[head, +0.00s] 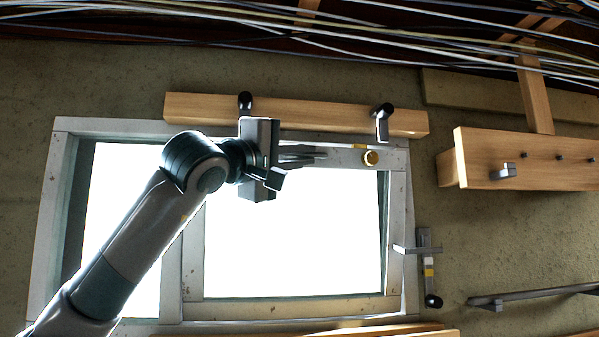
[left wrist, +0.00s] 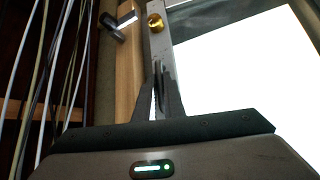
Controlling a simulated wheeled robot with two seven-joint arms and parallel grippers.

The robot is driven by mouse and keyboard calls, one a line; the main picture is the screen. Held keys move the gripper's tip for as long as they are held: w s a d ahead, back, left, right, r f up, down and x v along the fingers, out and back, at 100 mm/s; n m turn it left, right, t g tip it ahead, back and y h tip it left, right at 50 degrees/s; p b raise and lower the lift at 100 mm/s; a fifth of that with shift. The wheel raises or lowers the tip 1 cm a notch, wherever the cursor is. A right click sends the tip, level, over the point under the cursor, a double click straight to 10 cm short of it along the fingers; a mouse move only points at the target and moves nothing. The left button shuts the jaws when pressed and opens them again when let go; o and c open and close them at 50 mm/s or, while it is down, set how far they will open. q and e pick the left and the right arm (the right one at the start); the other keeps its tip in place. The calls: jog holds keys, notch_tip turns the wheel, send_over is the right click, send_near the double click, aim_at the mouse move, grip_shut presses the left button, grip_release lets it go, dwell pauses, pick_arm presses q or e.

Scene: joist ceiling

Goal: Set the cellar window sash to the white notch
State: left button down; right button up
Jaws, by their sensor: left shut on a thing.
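The cellar window sash (head: 393,215) is a pale, worn frame around a bright pane, with a brass knob (head: 370,157) on its top rail. The knob also shows in the left wrist view (left wrist: 155,23). My left gripper (head: 300,155) is at the top rail, left of the knob, shut on a thin grey pull; its fingers partly hide the pull in the left wrist view (left wrist: 158,75). Right of the sash is a grey upright scale (head: 424,240) with a white mark (head: 428,262) and a yellow mark (head: 428,272). A thin pale pointer (head: 405,249) reaches it above the white mark.
A wooden beam (head: 320,113) with two dark hooked brackets runs just above the window. A wooden rail with pegs (head: 530,160) juts out at right. A grey bar (head: 530,295) is at lower right. Loose cables (head: 300,25) run along the ceiling.

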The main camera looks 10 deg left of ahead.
pick_arm(q)
jog(key=shift+s+d+f, duration=0.15)
jog(key=shift+s+f, duration=0.05)
jog(key=shift+s, duration=0.15)
pick_arm(e)
jog(key=shift+f, duration=0.5)
pick_arm(q)
jog(key=c, duration=1.8)
grip_release()
jog(key=shift+c, duration=0.2)
